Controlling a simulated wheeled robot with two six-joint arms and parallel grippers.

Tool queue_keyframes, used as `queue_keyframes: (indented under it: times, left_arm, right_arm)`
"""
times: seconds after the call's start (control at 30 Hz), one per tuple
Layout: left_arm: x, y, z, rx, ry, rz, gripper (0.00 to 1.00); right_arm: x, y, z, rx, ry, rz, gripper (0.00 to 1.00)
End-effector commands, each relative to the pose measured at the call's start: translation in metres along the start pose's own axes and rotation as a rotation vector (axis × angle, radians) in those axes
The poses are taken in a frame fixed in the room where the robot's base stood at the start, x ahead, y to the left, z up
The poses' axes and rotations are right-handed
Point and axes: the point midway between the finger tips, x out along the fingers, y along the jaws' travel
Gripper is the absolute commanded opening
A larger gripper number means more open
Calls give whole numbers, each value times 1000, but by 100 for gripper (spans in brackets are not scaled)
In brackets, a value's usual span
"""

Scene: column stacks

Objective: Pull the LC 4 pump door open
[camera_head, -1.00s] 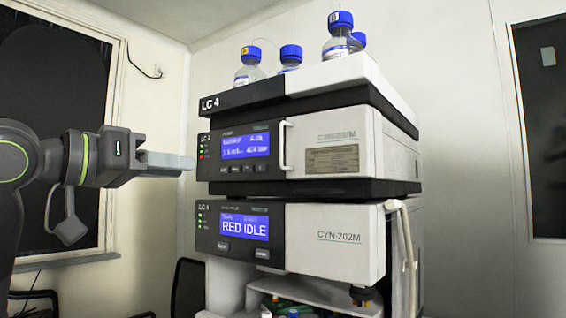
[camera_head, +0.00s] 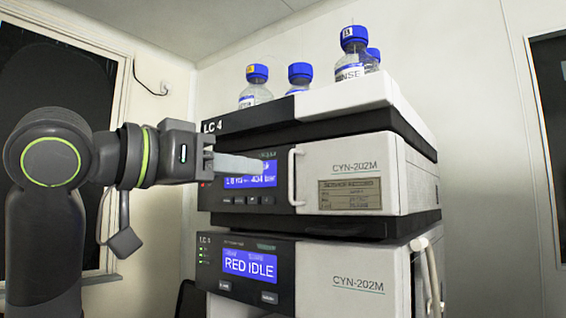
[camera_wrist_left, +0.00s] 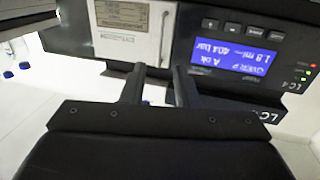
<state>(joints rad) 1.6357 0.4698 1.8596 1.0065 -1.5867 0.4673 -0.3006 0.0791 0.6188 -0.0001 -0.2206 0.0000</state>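The LC 4 pump is the upper module, with a blue display (camera_head: 236,183). Its pale door (camera_head: 338,165) looks shut and carries a vertical white handle (camera_head: 293,178) on its left edge. My left gripper (camera_head: 287,166) reaches in from the left across the display, its tips close to the handle. In the left wrist view, which is upside down, my left gripper (camera_wrist_left: 158,76) is open, with two dark fingers apart. The handle (camera_wrist_left: 163,38) lines up with the gap between them; I cannot tell whether it is inside the gap. My right gripper is not in view.
Several blue-capped bottles (camera_head: 353,58) stand on top of the stack. A lower module with a "RED IDLE" display (camera_head: 250,265) sits beneath the pump. Pale tubing (camera_head: 431,272) runs down the right side. The space right of the stack is open up to the wall.

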Motion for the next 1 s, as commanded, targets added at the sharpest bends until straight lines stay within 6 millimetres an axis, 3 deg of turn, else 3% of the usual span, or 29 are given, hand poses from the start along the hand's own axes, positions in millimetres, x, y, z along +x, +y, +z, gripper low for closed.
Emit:
queue_keyframes:
  times: [0.3, 0.5, 0.9, 1.0]
  left_arm:
    - [56, 0, -2, -3, -2, 3, 28]
    - [79, 0, -1, -2, 0, 2, 28]
    - [85, 0, 0, 0, 0, 0, 28]
    - [85, 0, 0, 0, 0, 0, 15]
  right_arm:
    - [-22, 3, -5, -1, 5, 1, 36]
    - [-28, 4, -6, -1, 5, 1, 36]
    - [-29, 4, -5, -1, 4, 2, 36]
    - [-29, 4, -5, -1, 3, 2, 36]
